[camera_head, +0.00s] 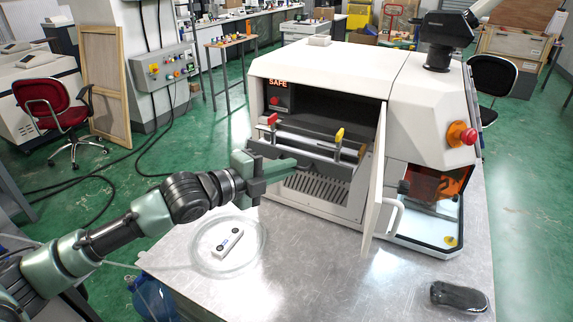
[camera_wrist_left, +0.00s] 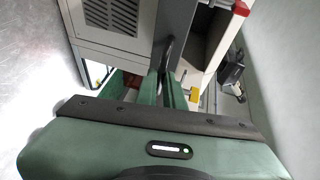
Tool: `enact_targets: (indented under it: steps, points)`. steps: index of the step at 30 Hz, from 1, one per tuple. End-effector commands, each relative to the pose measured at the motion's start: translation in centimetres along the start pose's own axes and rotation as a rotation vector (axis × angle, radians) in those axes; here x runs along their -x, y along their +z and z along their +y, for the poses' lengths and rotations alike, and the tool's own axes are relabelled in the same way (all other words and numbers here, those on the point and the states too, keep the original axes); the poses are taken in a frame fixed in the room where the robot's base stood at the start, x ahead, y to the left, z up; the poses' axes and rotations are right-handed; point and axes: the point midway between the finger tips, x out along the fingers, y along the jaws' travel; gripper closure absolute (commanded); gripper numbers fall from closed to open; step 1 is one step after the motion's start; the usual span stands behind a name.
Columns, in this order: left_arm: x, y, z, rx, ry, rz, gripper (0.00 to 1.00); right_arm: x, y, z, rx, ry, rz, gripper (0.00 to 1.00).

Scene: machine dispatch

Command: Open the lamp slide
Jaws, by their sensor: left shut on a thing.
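The white machine (camera_head: 330,75) stands on the metal table with its front bay open and a "SAFE" sign lit. My left gripper (camera_head: 290,164) is at the slide's front, shut. In the left wrist view, the fingers (camera_wrist_left: 166,92) close around a dark handle (camera_wrist_left: 168,52) on the grey front panel (camera_wrist_left: 174,30). The fingers hide part of the handle. My right gripper is not in view.
The white door (camera_head: 375,185) stands open just right of the slide. A round clear dish (camera_head: 205,262) with a white device (camera_head: 228,242) lies on the table in front. A dark object (camera_head: 459,296) lies at the right. The table's front middle is clear.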

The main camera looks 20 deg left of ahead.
Motion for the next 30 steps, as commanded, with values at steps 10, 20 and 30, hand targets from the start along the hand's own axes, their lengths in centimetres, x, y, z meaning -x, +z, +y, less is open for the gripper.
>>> enact_targets:
  steps: [10, 20, 30]
  points:
    - [0.0, 0.1, 0.0, 0.000, -0.001, -0.001, 0.83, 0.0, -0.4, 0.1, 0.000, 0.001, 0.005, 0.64]
    - [0.1, 0.1, -0.1, -0.001, -0.002, -0.001, 0.82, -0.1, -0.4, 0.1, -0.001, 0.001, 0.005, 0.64]
    - [4.5, 0.2, 0.4, -0.005, 0.002, -0.004, 0.82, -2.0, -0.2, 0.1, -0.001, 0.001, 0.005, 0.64]
